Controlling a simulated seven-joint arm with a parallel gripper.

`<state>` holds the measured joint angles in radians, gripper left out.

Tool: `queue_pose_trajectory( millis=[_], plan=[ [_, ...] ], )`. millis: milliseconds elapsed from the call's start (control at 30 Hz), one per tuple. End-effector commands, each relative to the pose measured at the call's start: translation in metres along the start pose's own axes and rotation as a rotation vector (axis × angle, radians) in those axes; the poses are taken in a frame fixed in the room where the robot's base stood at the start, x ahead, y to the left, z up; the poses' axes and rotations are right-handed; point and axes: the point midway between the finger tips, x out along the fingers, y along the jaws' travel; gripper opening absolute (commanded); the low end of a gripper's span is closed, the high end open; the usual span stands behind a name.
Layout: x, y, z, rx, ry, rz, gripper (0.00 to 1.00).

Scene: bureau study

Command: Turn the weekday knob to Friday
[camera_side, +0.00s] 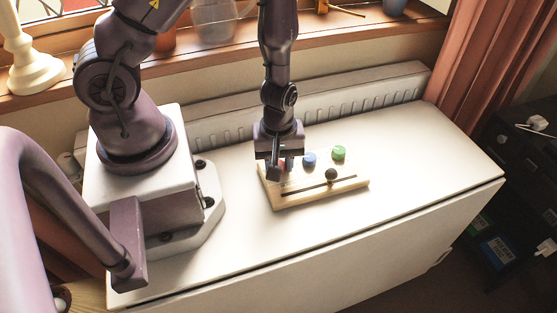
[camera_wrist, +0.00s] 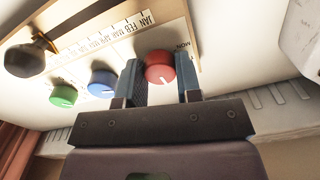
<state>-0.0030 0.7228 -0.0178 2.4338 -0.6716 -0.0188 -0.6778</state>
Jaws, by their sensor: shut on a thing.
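A pale wooden board (camera_side: 345,187) lies on the white cabinet top and carries a red, a blue and a green knob. The red knob (camera_wrist: 160,67) has MON printed beside it in the wrist view, so it looks like the weekday knob. Its white mark points down toward my gripper's palm there; other weekday labels are hidden. My gripper (camera_wrist: 161,75) is shut on the red knob, with one finger on each side. In the side view my gripper (camera_side: 280,168) is low over the board's left end and hides most of the red knob.
The blue knob (camera_side: 309,159) and green knob (camera_side: 339,153) sit to the right of my gripper. A black slider handle (camera_side: 331,174) stands in a slot at the board's front, beside a month scale (camera_wrist: 105,37). A ribbed radiator (camera_side: 330,98) runs behind. The cabinet top's right is clear.

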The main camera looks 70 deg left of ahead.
Motion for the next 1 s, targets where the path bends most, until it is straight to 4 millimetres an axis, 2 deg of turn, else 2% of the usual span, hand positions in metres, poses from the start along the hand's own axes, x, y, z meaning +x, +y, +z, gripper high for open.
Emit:
queue_pose_trajectory(
  millis=[600, 1000],
  plan=[
    [-0.0001, 0.0003, -0.0002, 0.546, 0.001, 0.001, 0.09],
    [-0.0001, 0.0003, -0.0002, 0.721, 0.001, 0.001, 0.09]
  ],
)
